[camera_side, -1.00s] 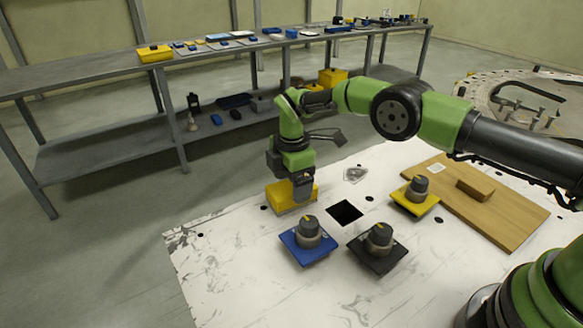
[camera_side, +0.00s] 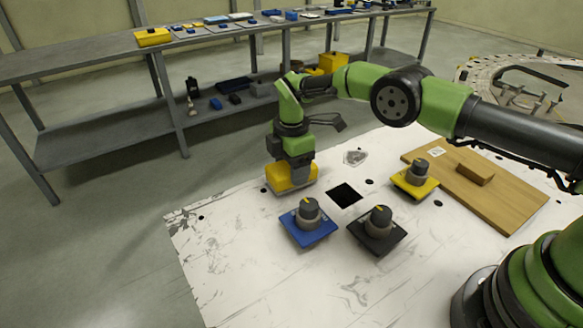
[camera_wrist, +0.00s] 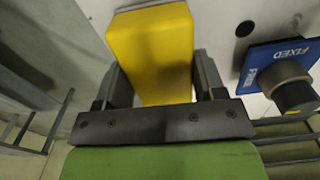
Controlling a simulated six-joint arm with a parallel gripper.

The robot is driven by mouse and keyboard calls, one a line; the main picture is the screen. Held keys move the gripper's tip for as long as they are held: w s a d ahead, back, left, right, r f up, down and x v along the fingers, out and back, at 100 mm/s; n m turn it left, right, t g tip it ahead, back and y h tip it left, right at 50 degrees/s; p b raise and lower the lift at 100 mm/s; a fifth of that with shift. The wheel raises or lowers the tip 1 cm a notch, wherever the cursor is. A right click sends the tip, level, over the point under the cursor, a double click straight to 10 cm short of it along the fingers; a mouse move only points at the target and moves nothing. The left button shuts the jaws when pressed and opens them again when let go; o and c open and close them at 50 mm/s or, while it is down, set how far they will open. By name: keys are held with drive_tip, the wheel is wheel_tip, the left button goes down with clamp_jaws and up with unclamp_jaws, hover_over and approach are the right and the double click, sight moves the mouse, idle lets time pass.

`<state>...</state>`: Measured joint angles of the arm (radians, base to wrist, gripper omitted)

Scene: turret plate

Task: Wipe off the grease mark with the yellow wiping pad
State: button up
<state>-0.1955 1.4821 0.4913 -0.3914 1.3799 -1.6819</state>
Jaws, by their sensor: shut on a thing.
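The yellow wiping pad (camera_side: 291,179) is at the far-left edge of the white plate (camera_side: 225,245). My gripper (camera_side: 292,168) is over it and shut on it, and the pad hides the fingertips in the side view. In the wrist view the pad (camera_wrist: 152,50) sits between my two dark fingers. I cannot tell whether its underside touches the plate. A grey, smeared patch (camera_side: 355,157) that looks like the grease mark lies on the plate, to the right of the pad and apart from it.
A blue knobbed block (camera_side: 309,225), marked FIXED in the wrist view (camera_wrist: 285,75), stands near the pad. A black one (camera_side: 378,232) and a yellow one (camera_side: 415,182) stand further right. A square black opening (camera_side: 344,195) lies between them. A wooden board (camera_side: 500,205) is at right.

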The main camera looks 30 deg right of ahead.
drive_tip(key=shift+r, duration=3.1)
